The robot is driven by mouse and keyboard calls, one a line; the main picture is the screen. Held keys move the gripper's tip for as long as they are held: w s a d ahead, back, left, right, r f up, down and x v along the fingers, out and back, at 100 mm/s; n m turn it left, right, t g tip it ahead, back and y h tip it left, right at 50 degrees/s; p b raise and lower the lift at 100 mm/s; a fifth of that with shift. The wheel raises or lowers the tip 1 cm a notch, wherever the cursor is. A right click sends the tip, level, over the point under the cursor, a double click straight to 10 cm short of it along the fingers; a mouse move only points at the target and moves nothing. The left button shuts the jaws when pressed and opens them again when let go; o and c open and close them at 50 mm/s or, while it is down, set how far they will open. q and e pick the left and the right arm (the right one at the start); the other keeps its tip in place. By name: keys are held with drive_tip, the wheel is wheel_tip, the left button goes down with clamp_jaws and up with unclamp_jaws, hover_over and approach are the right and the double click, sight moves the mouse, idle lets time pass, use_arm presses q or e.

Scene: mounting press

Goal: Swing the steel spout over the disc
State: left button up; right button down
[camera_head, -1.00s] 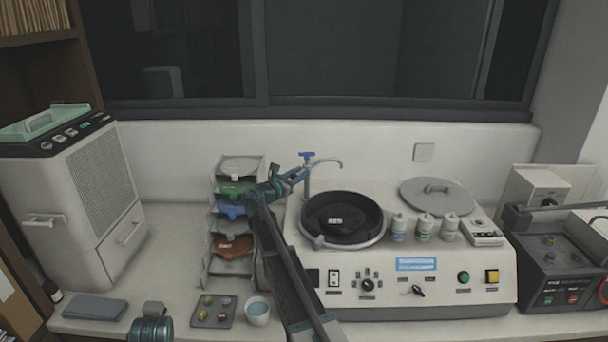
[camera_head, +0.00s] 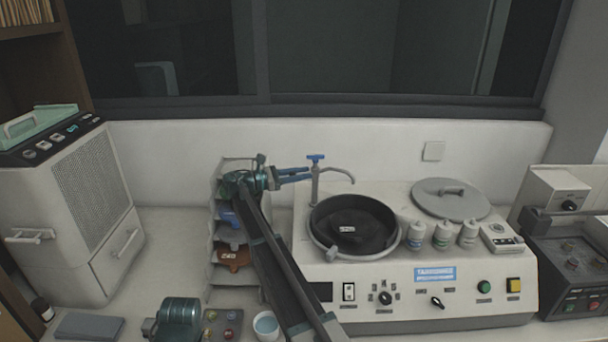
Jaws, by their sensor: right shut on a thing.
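The steel spout (camera_head: 337,170) stands at the back left of the white machine, with a blue handle on top. Its curved tube reaches right and toward me, and its tip hangs by the back rim of the round bowl. The black disc (camera_head: 340,241), with a small white label, lies in that bowl. My right gripper (camera_head: 309,173) reaches in from the left and is shut on the spout at its post, below the handle. The exact contact is small.
Several white bottles (camera_head: 442,236) and a grey lid (camera_head: 451,201) sit right of the bowl. A cup (camera_head: 266,325) is at the front. A grey cabinet (camera_head: 78,215) is at left.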

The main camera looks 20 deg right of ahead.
drive_tip(key=shift+g, duration=0.4)
drive_tip(key=c, duration=0.7)
unclamp_jaws()
drive_tip(key=shift+o, duration=0.2)
drive_tip(key=a, duration=0.4)
drive_tip(key=w+a, duration=0.1)
drive_tip(key=a, duration=0.8)
drive_tip(key=shift+w+a, duration=0.35)
drive_tip(key=shift+w, duration=0.05)
